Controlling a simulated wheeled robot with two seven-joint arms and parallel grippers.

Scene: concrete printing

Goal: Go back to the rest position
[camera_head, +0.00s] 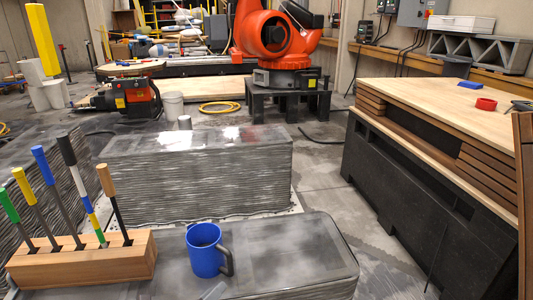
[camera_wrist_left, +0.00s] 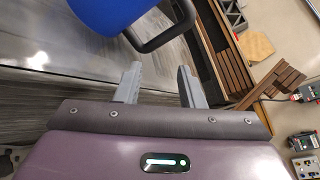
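A blue mug (camera_head: 203,255) with a dark handle stands upright on the front grey printed block (camera_head: 300,262). I cannot tell the exact gap. My right gripper is in neither view.
A wooden block (camera_head: 85,262) with several upright coloured-handled tools stands left of the mug. Another layered block (camera_head: 195,180) lies behind. A wood-topped workbench (camera_head: 430,100) with a red ring (camera_head: 486,104) is at right. An orange robot arm (camera_head: 275,35) stands at the back.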

